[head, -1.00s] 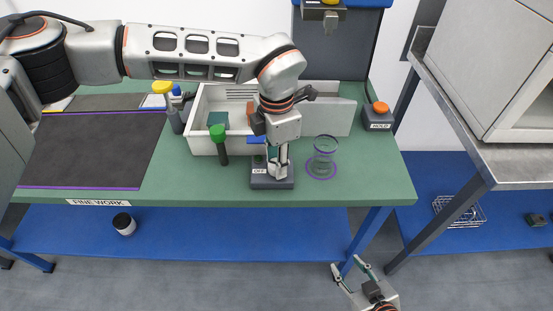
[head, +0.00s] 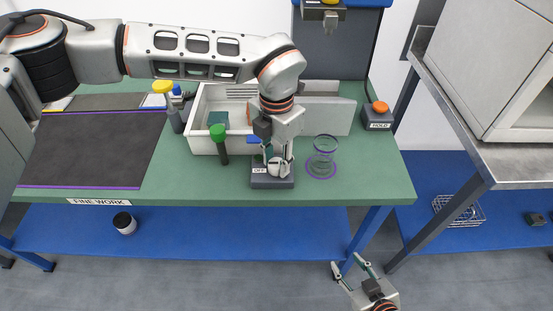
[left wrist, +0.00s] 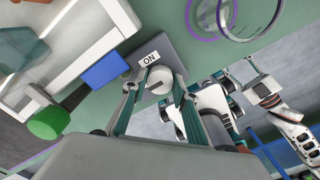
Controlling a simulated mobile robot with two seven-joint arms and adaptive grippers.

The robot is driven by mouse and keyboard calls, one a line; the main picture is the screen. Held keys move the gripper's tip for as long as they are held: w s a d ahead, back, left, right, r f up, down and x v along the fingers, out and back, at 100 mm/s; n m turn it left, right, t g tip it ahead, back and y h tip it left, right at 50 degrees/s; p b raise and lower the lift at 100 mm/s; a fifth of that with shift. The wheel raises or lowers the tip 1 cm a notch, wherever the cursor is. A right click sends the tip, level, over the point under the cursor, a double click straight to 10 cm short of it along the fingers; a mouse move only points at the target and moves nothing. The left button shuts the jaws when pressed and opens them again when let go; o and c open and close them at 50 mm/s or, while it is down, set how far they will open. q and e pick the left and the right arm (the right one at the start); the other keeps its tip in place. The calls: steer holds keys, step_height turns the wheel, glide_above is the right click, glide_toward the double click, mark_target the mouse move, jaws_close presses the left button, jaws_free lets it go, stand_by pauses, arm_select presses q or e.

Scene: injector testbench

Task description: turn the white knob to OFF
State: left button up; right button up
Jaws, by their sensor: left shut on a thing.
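The white knob (left wrist: 160,82) sits on a small grey box, which carries an ON label (left wrist: 149,58) in the left wrist view and an OFF label (head: 259,171) in the head view. The box (head: 272,183) stands at the front of the green bench. My left gripper (head: 277,167) points down from above, its fingers shut on the knob from both sides. In the head view the fingers largely cover the knob, and I cannot tell which label it points to. My right gripper (head: 348,264) is open and empty, low in front of the bench.
A glass jar (head: 324,155) stands right of the box on a purple ring. A green-topped tool (head: 219,143) is left of it, and a light bin (head: 203,145) is behind. A HOLD button box (head: 377,118) is at the back right.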

mark_target(277, 163)
arm_select(q)
steer(key=o, duration=1.1)
steer(key=shift+r, duration=0.25)
step_height(277, 163, up, 12)
steer(key=shift+f, duration=0.2)
